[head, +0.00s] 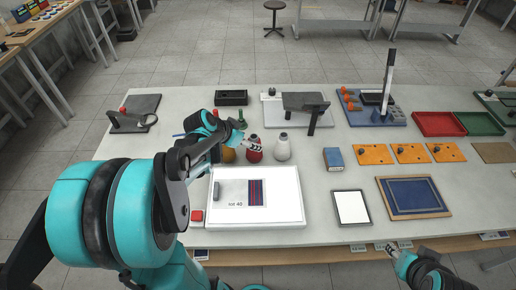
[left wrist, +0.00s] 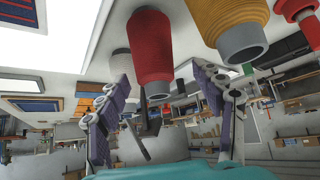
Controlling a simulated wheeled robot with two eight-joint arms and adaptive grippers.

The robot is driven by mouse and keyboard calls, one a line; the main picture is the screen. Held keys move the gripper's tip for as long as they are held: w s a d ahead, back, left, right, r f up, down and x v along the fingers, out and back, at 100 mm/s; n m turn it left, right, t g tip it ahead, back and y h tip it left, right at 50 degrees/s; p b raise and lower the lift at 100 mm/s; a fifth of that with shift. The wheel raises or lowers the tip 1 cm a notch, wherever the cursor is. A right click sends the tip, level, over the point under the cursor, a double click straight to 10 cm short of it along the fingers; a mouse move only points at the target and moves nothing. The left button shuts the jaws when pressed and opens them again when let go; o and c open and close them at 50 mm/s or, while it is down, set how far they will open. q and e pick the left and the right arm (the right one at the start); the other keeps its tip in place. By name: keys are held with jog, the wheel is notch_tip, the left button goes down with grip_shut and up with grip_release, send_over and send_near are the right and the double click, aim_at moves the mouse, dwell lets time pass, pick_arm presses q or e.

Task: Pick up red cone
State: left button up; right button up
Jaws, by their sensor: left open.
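The red cone (head: 254,152) stands upright on the table between a yellow cone (head: 228,155) and a white cone (head: 282,150). In the left wrist view the red cone (left wrist: 150,45) shows large at the top middle, with the yellow cone (left wrist: 234,28) to its right. My left gripper (head: 245,142) is beside the red cone and partly covers it in the head view. Its two fingers are spread apart, with nothing held between them. Whether a finger touches the cone I cannot tell. My right gripper (head: 398,252) is low at the right, away from the cones; its fingers are too small to read.
A white tray (head: 290,222) lies in front of the cones. A black bin (head: 231,98) and a grey stand (head: 304,101) are behind them. A blue box (head: 333,158) and orange plates (head: 375,154) lie to the right. The neighbouring cones leave narrow room.

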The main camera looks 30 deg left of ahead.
pick_arm(q)
jog(key=b+x, duration=0.1)
jog(key=x, duration=0.1)
jog(key=shift+w+d+f, duration=0.15)
jog(key=shift+f, duration=0.25)
jog(key=x, duration=0.1)
jog(key=b+x, duration=0.2)
jog(key=shift+w+d+f, duration=0.2)
jog(key=shift+w+d, duration=0.05)
jog(key=shift+d, duration=0.1)
jog(key=shift+w+f, duration=0.2)
jog(key=shift+r, duration=0.1)
jog(key=c, duration=1.4)
